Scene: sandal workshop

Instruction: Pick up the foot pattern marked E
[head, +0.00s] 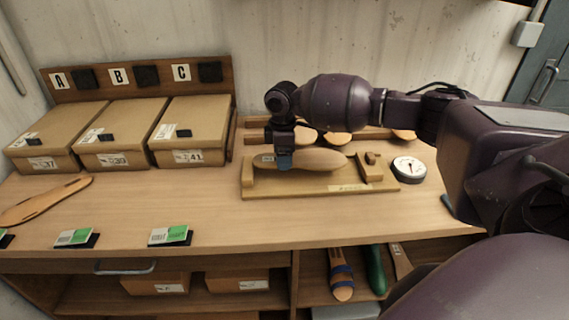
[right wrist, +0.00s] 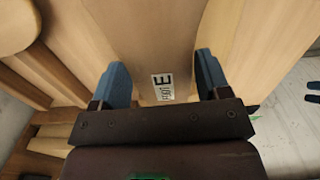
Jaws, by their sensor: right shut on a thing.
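The foot pattern marked E (head: 315,160) is a pale wooden foot shape. In the head view it lies over a wooden jig board (head: 330,189); I cannot tell whether it touches the board. The gripper hides part of the pattern. My left gripper is not in view.
Other wooden foot shapes (head: 338,139) lie on a rack behind the board. A round dial (head: 409,168) stands right of it. Boxes (head: 117,146) under A, B and C signs stand at left. A sole (head: 45,201) lies at far left. The front middle of the table is clear.

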